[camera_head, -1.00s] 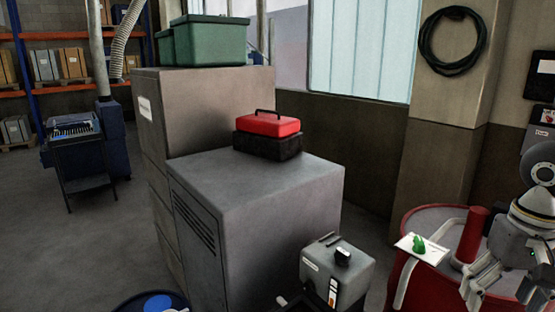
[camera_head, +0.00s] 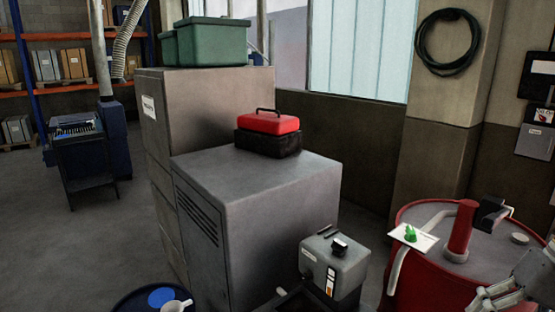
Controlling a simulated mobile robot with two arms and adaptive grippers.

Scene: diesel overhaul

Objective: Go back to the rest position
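My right gripper (camera_head: 496,296) is at the lower right corner of the head view, in front of the red drum (camera_head: 425,292). Part of it and its arm are cut off by the picture edge. I see no object in it, but the spacing of its fingers is not clear. My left gripper is out of view.
A red pump post (camera_head: 461,229) and a white card (camera_head: 413,236) with a green piece are at the drum top. A grey cabinet (camera_head: 255,200) carries a red toolbox (camera_head: 269,123). A small grey machine (camera_head: 336,265) stands in front. Open floor lies left.

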